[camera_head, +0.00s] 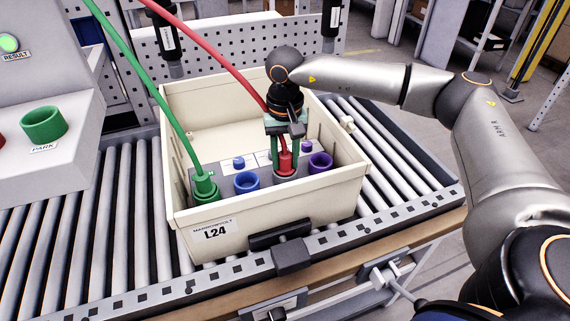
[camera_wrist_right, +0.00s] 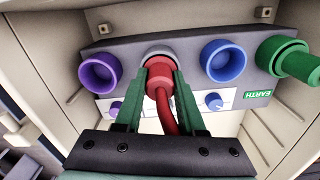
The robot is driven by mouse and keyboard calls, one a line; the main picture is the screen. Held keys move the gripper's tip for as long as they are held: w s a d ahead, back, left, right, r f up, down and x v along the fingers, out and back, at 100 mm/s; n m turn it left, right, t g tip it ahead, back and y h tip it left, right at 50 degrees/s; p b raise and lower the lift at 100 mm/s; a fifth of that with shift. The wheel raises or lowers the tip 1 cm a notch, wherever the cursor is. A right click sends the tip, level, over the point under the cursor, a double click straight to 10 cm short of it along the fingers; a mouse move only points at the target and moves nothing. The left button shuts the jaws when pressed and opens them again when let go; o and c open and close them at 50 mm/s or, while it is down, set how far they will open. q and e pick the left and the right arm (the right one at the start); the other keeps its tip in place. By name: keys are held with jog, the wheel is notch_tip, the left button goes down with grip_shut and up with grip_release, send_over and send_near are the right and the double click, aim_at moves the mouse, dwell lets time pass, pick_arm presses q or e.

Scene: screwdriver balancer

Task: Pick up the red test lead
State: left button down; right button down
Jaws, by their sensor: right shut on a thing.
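The red test lead's plug (camera_head: 285,164) is at a socket in the grey panel inside the cream crate (camera_head: 208,233), between the blue and purple sockets. Its red cable (camera_head: 213,54) rises to the upper left. My right gripper (camera_head: 285,156) reaches down into the crate, its green fingers shut on the plug. The right wrist view shows the red plug (camera_wrist_right: 159,78) between both fingers (camera_wrist_right: 160,84), in front of a grey-rimmed socket (camera_wrist_right: 157,52). I cannot tell how deep the plug sits. My left gripper is not in view.
A green plug and cable (camera_head: 204,187) sit at the panel's left end. A blue socket (camera_head: 246,182) and a purple socket (camera_head: 320,162) flank the red plug. The crate walls enclose the gripper. The crate stands on a roller conveyor (camera_head: 112,210); a green PARK holder (camera_head: 44,123) is at left.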

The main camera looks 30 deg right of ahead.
aim_at(283, 155)
jog(key=shift+r, duration=0.1)
jog(key=shift+r, duration=0.25)
jog(key=r, duration=0.3)
jog(key=shift+s+a+r, duration=0.15)
jog(key=shift+a+r, duration=0.05)
jog(key=shift+a, duration=0.15)
jog(key=s+a+r, duration=0.8)
jog(key=a+r, duration=0.1)
jog(key=a, duration=0.1)
jog(key=shift+a+b, duration=0.3)
jog(key=shift+b, duration=0.05)
